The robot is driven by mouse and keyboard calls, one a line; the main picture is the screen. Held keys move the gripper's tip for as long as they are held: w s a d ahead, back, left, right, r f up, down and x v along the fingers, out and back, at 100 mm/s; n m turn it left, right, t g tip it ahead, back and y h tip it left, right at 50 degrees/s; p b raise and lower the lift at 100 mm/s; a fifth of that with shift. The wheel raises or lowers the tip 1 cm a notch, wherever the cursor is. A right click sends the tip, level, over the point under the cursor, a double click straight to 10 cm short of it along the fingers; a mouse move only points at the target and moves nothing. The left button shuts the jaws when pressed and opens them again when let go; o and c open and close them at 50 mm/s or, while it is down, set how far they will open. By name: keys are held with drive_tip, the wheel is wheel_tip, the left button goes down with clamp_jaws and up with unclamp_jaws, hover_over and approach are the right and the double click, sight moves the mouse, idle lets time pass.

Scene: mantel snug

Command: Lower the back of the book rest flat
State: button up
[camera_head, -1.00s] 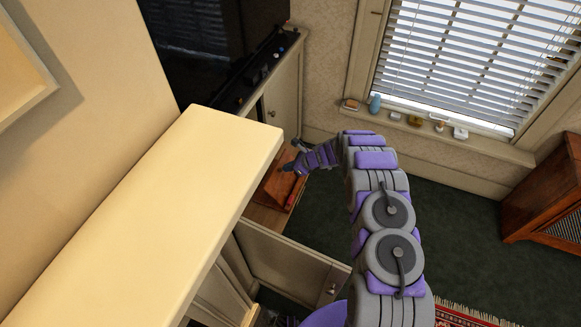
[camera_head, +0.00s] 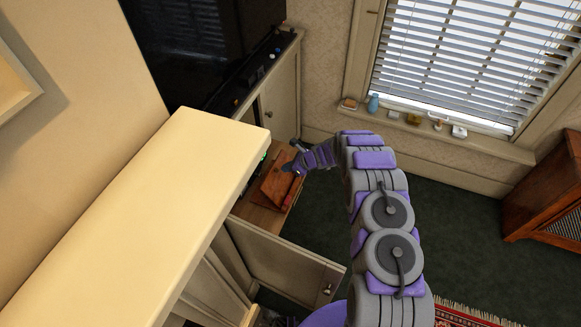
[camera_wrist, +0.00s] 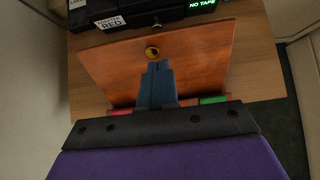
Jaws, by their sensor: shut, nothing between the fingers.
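The book rest (camera_head: 277,186) is a reddish-brown wooden board on a lighter wooden shelf, beyond the mantel's end. In the wrist view its back panel (camera_wrist: 205,60) looks tilted, its far edge seeming raised; I cannot tell the exact angle. A round brass fitting with a dark centre (camera_wrist: 152,52) sits near that edge. My gripper (camera_wrist: 157,66) is shut and empty, its blue fingertips in front of the panel just below the brass fitting. Whether they touch it is unclear. In the head view my gripper (camera_head: 287,168) is over the board. The gripper body hides most of the near edge.
Red (camera_wrist: 182,103) and green (camera_wrist: 213,100) pieces show at the board's near edge. A black device with a "NO TAPE" display (camera_wrist: 201,4) stands behind it. The pale mantel shelf (camera_head: 150,210) is left of my arm. An open cabinet door (camera_head: 285,262) stands below.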

drive_tip(key=o, duration=0.6)
drive_tip(key=shift+a, duration=0.8)
drive_tip(key=shift+o, duration=1.1)
drive_tip(key=shift+d, duration=0.2)
drive_tip(key=p+v, duration=0.3)
drive_tip(key=v, duration=1.4)
drive_tip(key=shift+d+r, duration=0.15)
drive_tip(key=shift+d, duration=0.2)
